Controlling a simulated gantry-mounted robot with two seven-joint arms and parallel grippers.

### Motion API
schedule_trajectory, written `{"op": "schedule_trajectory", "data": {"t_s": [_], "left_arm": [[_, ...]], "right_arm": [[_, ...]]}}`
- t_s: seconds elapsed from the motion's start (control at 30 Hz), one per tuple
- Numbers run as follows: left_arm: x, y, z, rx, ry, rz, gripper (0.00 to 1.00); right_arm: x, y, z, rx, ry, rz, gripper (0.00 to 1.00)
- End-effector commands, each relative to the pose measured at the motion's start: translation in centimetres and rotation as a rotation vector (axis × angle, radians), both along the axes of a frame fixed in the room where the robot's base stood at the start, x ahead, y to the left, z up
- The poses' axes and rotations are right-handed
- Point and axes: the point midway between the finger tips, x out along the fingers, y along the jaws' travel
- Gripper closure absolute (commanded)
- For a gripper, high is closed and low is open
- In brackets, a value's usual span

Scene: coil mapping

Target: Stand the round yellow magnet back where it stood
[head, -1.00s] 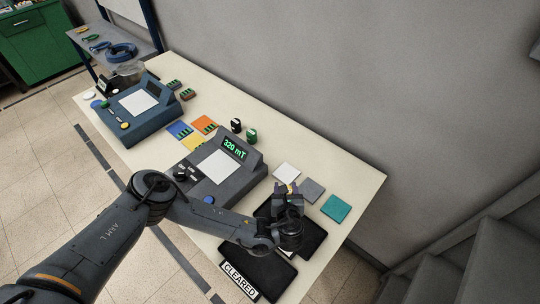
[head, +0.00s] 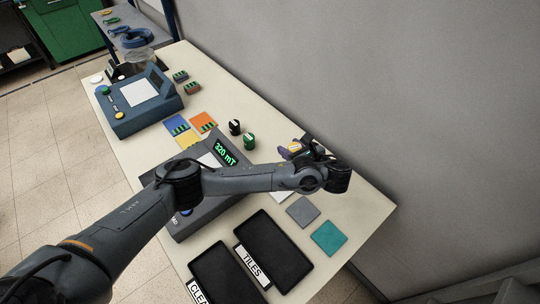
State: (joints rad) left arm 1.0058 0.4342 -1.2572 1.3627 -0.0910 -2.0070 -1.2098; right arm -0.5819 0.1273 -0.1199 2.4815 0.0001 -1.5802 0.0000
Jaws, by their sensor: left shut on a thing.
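My left gripper (head: 290,151) is over the back edge of the table by the wall, shut on a small yellow thing, which I take to be the round yellow magnet (head: 294,147). Only a little of the magnet shows between the fingers. A black round magnet (head: 235,127) and a green round magnet (head: 249,141) stand on the table to the left of the gripper. Whether the yellow magnet touches the table cannot be told. My right gripper is not in view.
A grey console (head: 195,216) reading 320 mT is partly behind my left arm. Two black trays (head: 272,248) lie in front, one labelled TILES. A grey tile (head: 303,212) and a teal tile (head: 328,239) lie at right. A blue console (head: 140,108) stands at far left.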

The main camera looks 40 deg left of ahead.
Motion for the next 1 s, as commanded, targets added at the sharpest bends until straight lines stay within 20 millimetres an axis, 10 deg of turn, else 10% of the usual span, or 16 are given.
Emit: {"op": "schedule_trajectory", "data": {"t_s": [0.3,0.6,1.0], "left_arm": [[-0.1,4.9,-3.5,0.003,-0.002,0.006,0.95],[-0.1,10.0,-6.1,0.001,-0.001,0.003,0.95],[0.0,11.3,-7.9,0.000,0.000,0.000,0.95]], "right_arm": [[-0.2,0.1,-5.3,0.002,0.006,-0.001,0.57],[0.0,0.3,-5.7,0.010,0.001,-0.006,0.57],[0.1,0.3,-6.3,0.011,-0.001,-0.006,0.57]]}}
